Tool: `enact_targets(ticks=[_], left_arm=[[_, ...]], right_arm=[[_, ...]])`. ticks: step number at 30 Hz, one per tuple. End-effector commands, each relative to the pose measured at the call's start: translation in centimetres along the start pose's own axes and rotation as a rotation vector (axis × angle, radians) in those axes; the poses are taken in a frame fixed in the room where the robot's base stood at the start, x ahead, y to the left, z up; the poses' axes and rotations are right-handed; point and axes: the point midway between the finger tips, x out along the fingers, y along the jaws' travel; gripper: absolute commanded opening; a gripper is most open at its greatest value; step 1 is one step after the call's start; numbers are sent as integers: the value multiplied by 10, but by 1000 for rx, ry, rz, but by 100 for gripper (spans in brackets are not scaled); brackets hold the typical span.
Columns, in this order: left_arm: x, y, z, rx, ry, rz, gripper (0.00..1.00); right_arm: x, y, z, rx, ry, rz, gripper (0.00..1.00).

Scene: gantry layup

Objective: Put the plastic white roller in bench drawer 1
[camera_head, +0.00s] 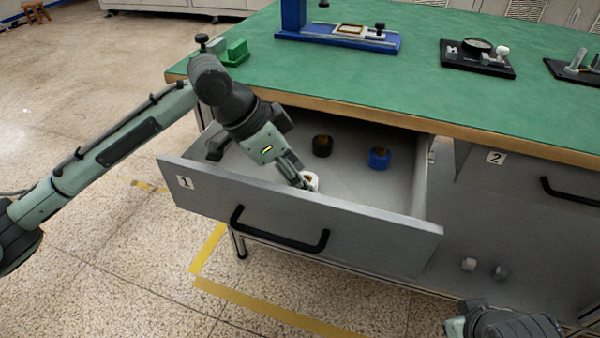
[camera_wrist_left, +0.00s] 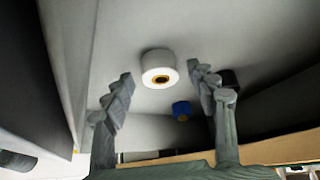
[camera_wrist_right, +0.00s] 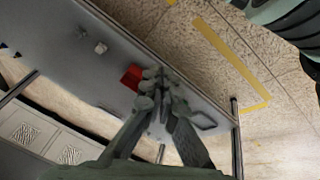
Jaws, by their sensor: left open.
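The white plastic roller (camera_head: 310,180) stands inside bench drawer 1 (camera_head: 330,233), which is pulled open and bears a label "1". My left gripper (camera_head: 304,184) reaches down into the drawer at the roller. In the left wrist view the roller (camera_wrist_left: 158,70) shows its end face with a brown core, between and just beyond the two open fingertips (camera_wrist_left: 160,82). Clear gaps show on both sides of it. My right gripper (camera_wrist_right: 158,78) has its fingertips together, below and in front of the bench, with no roller in them.
A black roller (camera_head: 322,146) and a blue roller (camera_head: 379,158) stand farther back in the drawer. The green bench top (camera_head: 400,90) overhangs the drawer's rear. Drawer 2 (camera_head: 530,185) is closed at right. A red piece (camera_wrist_right: 131,77) shows beside my right fingertips.

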Motion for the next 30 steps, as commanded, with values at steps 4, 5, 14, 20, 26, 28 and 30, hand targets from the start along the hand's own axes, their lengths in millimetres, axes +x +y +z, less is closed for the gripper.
enact_targets(ticks=[4, 5, 14, 20, 26, 28, 30], left_arm=[[-1, 0, 0, 0, 0, -1, 57], [-1, 0, -1, 1, 1, -1, 57], [-51, -2, -2, 1, 2, -5, 57], [-92, -1, -2, 0, 1, -4, 57], [-117, 0, -2, 0, 0, -2, 57], [-121, 0, -2, 0, 0, -1, 57], [-122, 0, -1, 0, 0, -1, 57]], right_arm=[[1, 0, 0, 1, 1, 1, 0], [1, 0, 0, 1, 3, 1, 0], [0, 7, 9, 8, -49, 10, 0], [20, 3, 9, 6, -57, 0, 0], [28, 1, 8, 4, -57, -5, 0], [29, 0, 8, 4, -57, -6, 0], [30, 0, 9, 3, -57, -7, 0]])
